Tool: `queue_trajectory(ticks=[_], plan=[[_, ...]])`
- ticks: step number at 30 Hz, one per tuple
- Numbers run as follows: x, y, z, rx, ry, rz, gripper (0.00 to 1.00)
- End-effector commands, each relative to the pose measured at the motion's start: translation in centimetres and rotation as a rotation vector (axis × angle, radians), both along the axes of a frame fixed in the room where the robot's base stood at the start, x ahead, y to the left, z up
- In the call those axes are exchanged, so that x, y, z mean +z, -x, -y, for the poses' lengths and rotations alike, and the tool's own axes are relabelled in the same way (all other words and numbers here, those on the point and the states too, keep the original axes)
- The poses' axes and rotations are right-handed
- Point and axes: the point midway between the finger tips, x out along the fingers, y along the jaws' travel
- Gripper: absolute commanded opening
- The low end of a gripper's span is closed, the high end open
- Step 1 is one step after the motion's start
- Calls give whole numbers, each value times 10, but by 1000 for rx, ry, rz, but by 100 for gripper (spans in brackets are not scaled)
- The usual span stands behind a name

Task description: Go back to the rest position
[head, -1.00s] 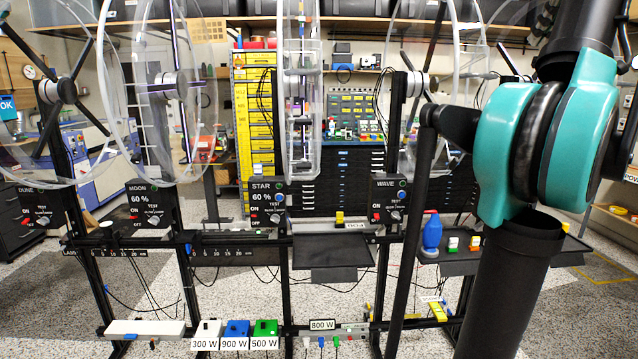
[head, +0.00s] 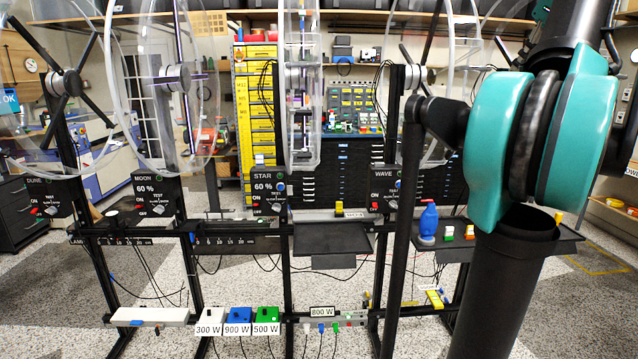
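My gripper is not in view, so its fingers and anything in them are hidden. My arm fills the right side of the head view, with a large teal and black joint (head: 540,140) and a thick black link (head: 505,290) below it. Clear acrylic wheels hang on a black frame. One is at the left with a dark spoked hub (head: 64,84), one has a grey hub (head: 176,78), and one is seen edge-on in the middle (head: 302,140). Black control boxes marked DUNE (head: 42,196), MOON (head: 156,194), STAR (head: 268,193) and WAVE (head: 386,190) sit below the wheels.
A small black tray (head: 326,243) is mounted mid-frame. A blue bottle (head: 428,224) stands on a shelf beside my arm. Low on the frame are white, blue (head: 238,314) and green (head: 266,314) blocks and a power strip (head: 340,316). Speckled floor shows at the left.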

Motion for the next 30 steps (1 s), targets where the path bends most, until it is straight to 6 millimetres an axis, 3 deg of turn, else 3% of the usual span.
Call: queue_trajectory(ticks=[5,10,16,23,30], plan=[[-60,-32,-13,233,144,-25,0],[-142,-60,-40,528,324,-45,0],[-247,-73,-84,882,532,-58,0],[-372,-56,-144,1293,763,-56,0],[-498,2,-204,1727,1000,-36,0]])
